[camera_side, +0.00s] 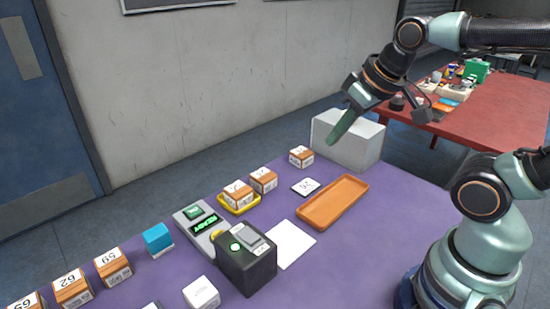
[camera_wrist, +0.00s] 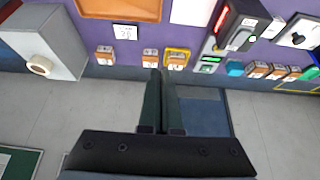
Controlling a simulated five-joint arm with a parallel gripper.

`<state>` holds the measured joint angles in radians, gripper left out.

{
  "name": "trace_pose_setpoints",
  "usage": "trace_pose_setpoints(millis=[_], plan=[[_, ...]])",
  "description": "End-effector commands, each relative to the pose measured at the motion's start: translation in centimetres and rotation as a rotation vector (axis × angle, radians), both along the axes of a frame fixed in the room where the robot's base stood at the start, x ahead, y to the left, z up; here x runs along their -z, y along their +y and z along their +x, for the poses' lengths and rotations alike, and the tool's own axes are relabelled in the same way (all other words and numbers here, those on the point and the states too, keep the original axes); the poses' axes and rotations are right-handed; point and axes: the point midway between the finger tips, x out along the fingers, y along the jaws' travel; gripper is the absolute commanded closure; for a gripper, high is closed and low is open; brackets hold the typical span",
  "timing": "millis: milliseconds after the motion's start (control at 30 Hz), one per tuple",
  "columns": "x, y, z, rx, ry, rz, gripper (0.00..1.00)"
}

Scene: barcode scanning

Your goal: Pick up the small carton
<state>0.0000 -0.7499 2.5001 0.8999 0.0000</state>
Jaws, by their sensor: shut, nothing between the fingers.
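Several small orange-and-white cartons with numbered tops stand on the purple table; I cannot tell which one is the task's carton. In the side view one carton (camera_side: 301,157) stands at the back edge, another (camera_side: 263,181) is beside the yellow tray (camera_side: 251,206), and a third carton (camera_side: 238,195) sits on that tray. More cartons (camera_side: 112,266) line the front left. My gripper (camera_side: 333,140) is shut and empty, raised above the table near the grey box. In the wrist view my shut fingers (camera_wrist: 161,72) overlap the picture near a carton (camera_wrist: 150,57) and the tray carton (camera_wrist: 177,59).
A grey box (camera_side: 352,142) stands at the back right. An orange tray (camera_side: 333,202), a numbered card (camera_side: 306,187) and white paper (camera_side: 291,243) lie on the table. A black scanner unit (camera_side: 247,262), display panel (camera_side: 205,228), blue block (camera_side: 157,238) and white box (camera_side: 201,293) stand left.

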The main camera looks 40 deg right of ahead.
Motion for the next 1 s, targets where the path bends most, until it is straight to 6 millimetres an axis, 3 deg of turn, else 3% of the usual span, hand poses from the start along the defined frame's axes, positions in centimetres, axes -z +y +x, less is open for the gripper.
trace_pose_setpoints(millis=[433, 700, 1000], plan=[[0.00, 0.00, 0.00, 0.000, 0.000, 0.000, 1.00], [0.00, 0.00, 0.00, 0.000, 0.000, 0.000, 0.00], [-0.28, -0.13, 0.36, 0.017, 0.005, 0.007, 0.00]])
